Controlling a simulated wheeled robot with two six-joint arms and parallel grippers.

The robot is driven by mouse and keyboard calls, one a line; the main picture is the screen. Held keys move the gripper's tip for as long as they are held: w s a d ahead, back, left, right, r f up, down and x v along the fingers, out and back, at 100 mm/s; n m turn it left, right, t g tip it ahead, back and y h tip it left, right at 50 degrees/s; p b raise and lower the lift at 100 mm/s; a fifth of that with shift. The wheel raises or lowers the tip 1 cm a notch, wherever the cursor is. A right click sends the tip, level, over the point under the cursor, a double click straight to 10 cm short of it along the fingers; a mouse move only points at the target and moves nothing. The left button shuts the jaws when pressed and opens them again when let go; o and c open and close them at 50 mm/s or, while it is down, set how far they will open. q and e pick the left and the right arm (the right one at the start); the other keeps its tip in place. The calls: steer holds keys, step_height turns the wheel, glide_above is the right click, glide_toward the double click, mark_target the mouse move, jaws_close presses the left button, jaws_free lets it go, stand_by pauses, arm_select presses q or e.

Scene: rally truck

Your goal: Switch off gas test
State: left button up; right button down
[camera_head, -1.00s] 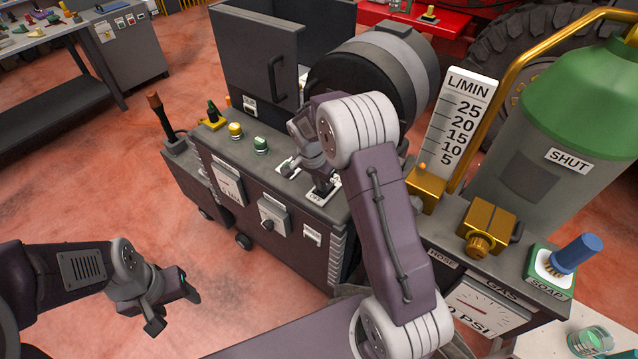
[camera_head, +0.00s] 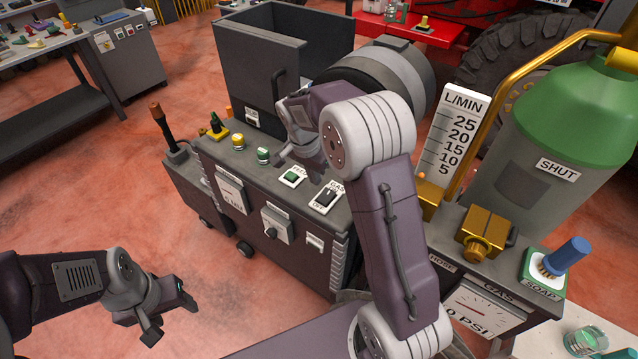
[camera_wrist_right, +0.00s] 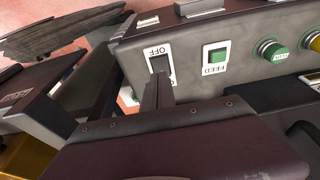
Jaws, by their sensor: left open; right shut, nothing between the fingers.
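The gas switch (camera_head: 326,197) is a black rocker on a white plate marked GAS and OFF, on top of the dark machine. In the right wrist view the same switch (camera_wrist_right: 160,66) shows beyond my fingers, partly hidden by them. Which way the rocker is tilted I cannot tell. My right gripper (camera_head: 284,160) is shut and empty, up and left of the switch in the head view and apart from it. Its closed fingers (camera_wrist_right: 158,94) show in the wrist view. My left gripper (camera_head: 172,320) is open and empty over the floor at lower left.
A green FEED button (camera_head: 292,177) sits left of the switch, with green (camera_head: 263,155) and yellow (camera_head: 238,141) knobs beyond. A flow gauge (camera_head: 452,140), brass valve (camera_head: 486,234) and green-topped cylinder (camera_head: 570,130) stand at right.

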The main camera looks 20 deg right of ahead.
steer(key=r, duration=0.1)
steer(key=a+r, duration=0.1)
steer(key=shift+s+a+r, duration=0.15)
steer(key=shift+s+r, duration=0.15)
steer(key=shift+s, duration=0.05)
steer(key=shift+d, duration=0.2)
steer(key=s+a+f+n+y, duration=0.1)
steer(key=s+f+n, duration=0.2)
steer(key=s, duration=0.6)
steer(key=s+a+f+n+y, duration=0.1)
steer(key=s+f+n, duration=0.3)
steer(key=s+n, duration=0.4)
steer(key=shift+s+a+n, duration=0.3)
steer(key=shift+s+a, duration=0.45)
steer(key=shift+s, duration=0.1)
steer(key=shift+f, duration=0.1)
